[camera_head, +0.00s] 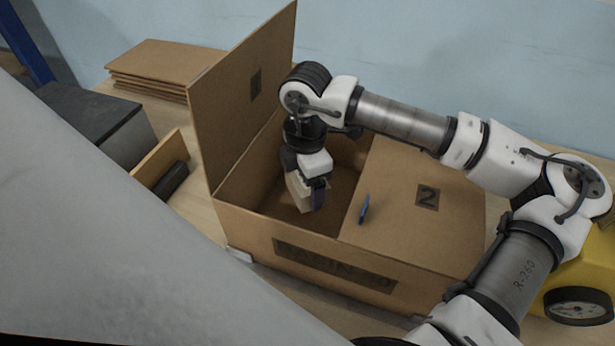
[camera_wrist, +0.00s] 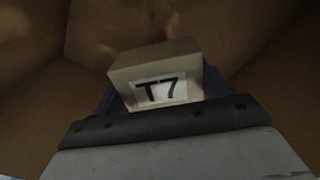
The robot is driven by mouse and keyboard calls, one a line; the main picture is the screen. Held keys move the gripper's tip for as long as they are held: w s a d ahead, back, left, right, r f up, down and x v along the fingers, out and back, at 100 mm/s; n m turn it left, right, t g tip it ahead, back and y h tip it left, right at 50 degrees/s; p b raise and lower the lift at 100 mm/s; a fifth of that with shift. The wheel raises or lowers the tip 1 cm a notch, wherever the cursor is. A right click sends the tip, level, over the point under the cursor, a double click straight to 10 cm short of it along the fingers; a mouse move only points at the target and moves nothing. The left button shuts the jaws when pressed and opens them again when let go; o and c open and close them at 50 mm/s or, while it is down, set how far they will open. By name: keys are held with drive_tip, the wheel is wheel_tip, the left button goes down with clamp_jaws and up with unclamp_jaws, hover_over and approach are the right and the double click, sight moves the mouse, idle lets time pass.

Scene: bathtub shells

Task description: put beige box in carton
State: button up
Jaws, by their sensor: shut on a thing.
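The carton (camera_head: 335,262) is a brown cardboard box on the table. Its left flap stands up, and its right flap (camera_head: 400,220), marked 2, lies flat over the right part. My gripper (camera_head: 308,196) reaches down into the open left part, shut on the beige box (camera_head: 301,192). In the wrist view the beige box (camera_wrist: 158,75) shows a white label reading T7, between purple finger pads, with brown carton walls (camera_wrist: 40,90) around. I cannot tell whether the beige box touches the carton floor.
A stack of flat cardboard (camera_head: 160,68) lies at the back left. A grey box (camera_head: 100,115) and a wooden piece with a dark object (camera_head: 172,180) stand left of the carton. A small blue item (camera_head: 364,209) is at the right flap's edge. A yellow object (camera_head: 590,270) stands at the right.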

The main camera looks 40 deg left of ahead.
drive_tip(key=shift+f+p, duration=0.45)
drive_tip(key=shift+f, duration=2.15)
drive_tip(key=shift+f, duration=0.15)
drive_tip(key=o, duration=1.1)
wheel_tip(320, 180, up, 12)
drive_tip(key=b, duration=0.3)
drive_tip(key=shift+r, duration=0.2)
